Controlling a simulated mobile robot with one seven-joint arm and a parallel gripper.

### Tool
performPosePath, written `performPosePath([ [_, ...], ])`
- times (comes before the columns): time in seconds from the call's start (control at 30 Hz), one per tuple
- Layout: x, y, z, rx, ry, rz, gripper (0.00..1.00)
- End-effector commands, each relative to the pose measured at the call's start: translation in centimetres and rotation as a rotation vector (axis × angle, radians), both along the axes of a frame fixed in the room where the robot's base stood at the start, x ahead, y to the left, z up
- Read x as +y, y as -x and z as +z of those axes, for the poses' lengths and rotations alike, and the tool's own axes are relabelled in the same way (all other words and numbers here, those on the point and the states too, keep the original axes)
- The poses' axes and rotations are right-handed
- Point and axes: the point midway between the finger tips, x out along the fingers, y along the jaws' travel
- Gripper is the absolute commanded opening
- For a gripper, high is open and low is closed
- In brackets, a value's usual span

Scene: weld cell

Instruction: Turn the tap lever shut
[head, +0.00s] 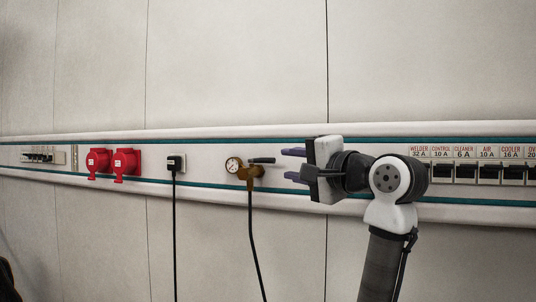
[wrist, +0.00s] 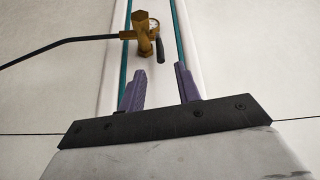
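The tap is a brass fitting (head: 249,173) on the wall rail, with a round gauge and a black hose. Its dark lever (head: 262,160) points right in the head view, roughly along the rail. In the wrist view the brass tap body (wrist: 146,36) is at the top, and the lever (wrist: 160,50) points toward my gripper. My gripper (head: 291,165) is to the right of the lever in the head view, its purple fingers pointing left. The fingers are apart with nothing between them, and in the wrist view the gripper (wrist: 161,77) stands short of the lever tip.
Left of the tap on the rail (head: 210,172) are a black plug (head: 175,163) with a cable and two red sockets (head: 112,162). A row of labelled breakers (head: 475,172) is at the right, behind my arm. The black hose (head: 254,240) hangs below the tap.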

Motion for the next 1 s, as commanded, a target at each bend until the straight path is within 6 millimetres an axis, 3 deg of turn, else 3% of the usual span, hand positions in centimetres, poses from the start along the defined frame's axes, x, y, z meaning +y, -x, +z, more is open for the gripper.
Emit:
performPosePath([
  [0.1, 1.7, -2.2, 0.5, 0.004, 0.001, 0.001, 0.33],
  [0.33, 4.1, -5.1, 0.5, 0.002, 0.001, 0.001, 0.33],
  [0.8, 5.1, -6.3, 0.3, -0.001, 0.001, 0.000, 0.33],
  [1.0, 5.0, -6.3, 0.3, -0.001, 0.001, 0.000, 0.10],
])
